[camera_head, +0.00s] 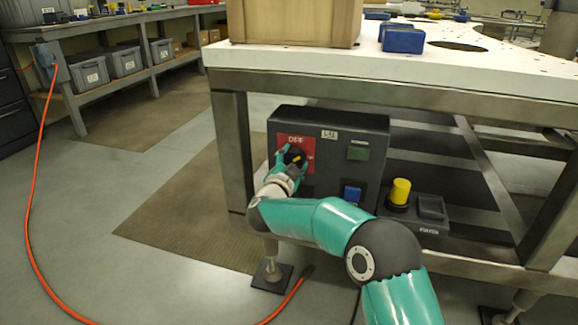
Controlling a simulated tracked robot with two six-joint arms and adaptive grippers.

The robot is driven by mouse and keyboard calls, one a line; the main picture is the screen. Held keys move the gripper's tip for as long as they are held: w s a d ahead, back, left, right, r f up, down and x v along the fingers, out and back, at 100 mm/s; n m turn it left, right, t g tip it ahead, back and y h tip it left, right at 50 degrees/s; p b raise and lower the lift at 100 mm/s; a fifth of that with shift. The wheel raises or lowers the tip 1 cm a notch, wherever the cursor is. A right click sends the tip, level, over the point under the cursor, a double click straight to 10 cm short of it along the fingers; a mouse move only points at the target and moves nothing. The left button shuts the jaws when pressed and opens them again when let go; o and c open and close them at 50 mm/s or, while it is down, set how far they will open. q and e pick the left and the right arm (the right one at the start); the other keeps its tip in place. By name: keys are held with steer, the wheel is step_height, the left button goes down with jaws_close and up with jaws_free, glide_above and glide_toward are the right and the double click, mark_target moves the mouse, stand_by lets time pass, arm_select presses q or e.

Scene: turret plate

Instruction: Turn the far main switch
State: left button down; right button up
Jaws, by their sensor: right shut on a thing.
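The main switch (296,157) is a black rotary knob with a yellow mark on a red plate (292,140) lettered "OFF". The plate sits on the left part of a dark grey control box's front, under the white-topped bench. My right gripper (290,159) is at the knob and is shut on it. My gripper and wrist hide part of the knob and the lower left of the plate. The knob's exact angle is hard to read. My left gripper is not in view.
The control box (350,124) also carries a green button (357,153) and a blue button (352,193). A yellow knob (400,190) stands at its right. An orange cable (38,240) runs along the floor at left.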

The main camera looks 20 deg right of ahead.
steer(key=m+b, duration=0.2)
steer(key=m, duration=0.2)
steer(key=shift+a+m+b, duration=0.1)
steer(key=shift+m+b, duration=0.2)
steer(key=shift+b, duration=0.05)
steer(key=shift+m+b, duration=0.95)
steer(key=shift+m, duration=0.65)
steer(key=o, duration=1.2)
steer(key=shift+c, duration=0.2)
steer(key=shift+f, duration=0.1)
steer(key=v, duration=1.1)
steer(key=shift+s+a, duration=0.2)
steer(key=shift+s, duration=0.15)
steer(key=shift+f, duration=0.1)
